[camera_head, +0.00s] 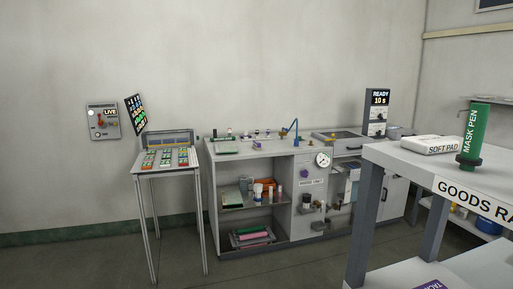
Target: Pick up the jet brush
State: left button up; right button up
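I cannot make out a jet brush for certain in the head view. The grey workbench (250,150) by the wall carries several small items too small to name, and a blue jointed stand (293,129) rises from its top. Its open shelves hold small bottles and boxes, among them a white and orange container (258,191). Neither of my grippers is in view.
A goods rack (430,170) stands close at the right, with a green mask pen (472,134) and a white soft pad box (430,145) on top. A thin-legged table (146,182) with coloured items stands left. Floor (90,265) at the front left is clear.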

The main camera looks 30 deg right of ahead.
aim_at(256, 145)
jog(key=i+j, duration=0.15)
jog(key=i, duration=0.35)
jog(key=i+z, duration=0.3)
jog(key=i, duration=0.3)
jog(key=i+z, duration=0.25)
jog(key=i, duration=0.4)
jog(key=i+j+z, duration=0.3)
jog(key=i, duration=0.25)
